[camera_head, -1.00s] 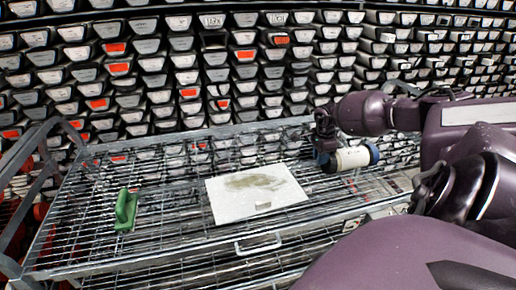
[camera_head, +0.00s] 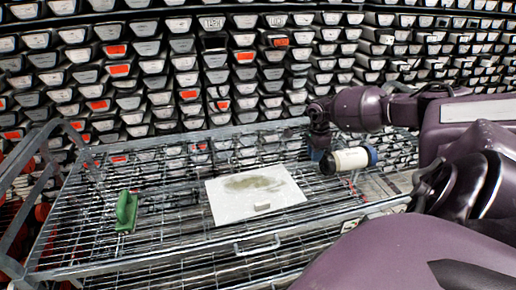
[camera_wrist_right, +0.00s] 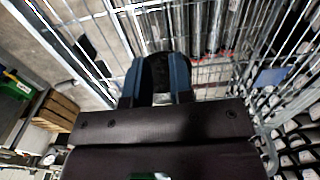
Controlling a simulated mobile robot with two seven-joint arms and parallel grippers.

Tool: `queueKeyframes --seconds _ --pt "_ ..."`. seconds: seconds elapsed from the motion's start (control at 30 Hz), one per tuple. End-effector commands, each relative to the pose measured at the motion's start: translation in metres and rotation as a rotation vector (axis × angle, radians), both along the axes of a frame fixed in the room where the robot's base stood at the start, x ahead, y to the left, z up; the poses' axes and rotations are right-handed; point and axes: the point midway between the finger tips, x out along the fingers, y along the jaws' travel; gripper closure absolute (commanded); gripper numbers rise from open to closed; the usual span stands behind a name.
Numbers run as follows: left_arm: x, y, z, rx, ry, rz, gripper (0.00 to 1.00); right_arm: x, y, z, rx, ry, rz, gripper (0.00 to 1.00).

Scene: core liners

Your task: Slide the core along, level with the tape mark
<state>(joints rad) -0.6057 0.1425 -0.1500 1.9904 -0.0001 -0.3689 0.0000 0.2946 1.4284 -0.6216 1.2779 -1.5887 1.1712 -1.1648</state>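The core (camera_head: 350,160) is a short cylinder with a white middle, a dark left end and a blue right end. It lies nearly level at the right end of the wire rack in the head view. My right gripper (camera_head: 318,152) is at its left end, fingers pointing down. In the right wrist view, the blue fingers of my right gripper (camera_wrist_right: 160,72) stand on both sides of a dark rounded end of the core (camera_wrist_right: 163,70), filling the gap. A thin red line, maybe the tape mark (camera_wrist_right: 215,58), shows beyond them. My left gripper is out of view.
A green object (camera_head: 126,211) stands at the left. Stacked core trays (camera_head: 150,66) fill the back.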

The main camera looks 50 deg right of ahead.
Motion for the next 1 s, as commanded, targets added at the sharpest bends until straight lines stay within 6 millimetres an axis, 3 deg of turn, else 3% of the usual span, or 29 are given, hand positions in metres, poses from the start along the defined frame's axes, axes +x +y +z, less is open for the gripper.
queueKeyframes --seconds 0.7,1.0 --pt "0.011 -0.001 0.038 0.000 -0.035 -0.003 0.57 0.000 0.000 0.061 -0.002 -0.003 0.000 0.79" --pt "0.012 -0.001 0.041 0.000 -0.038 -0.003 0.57 0.000 0.000 0.065 0.000 0.000 0.000 0.79"
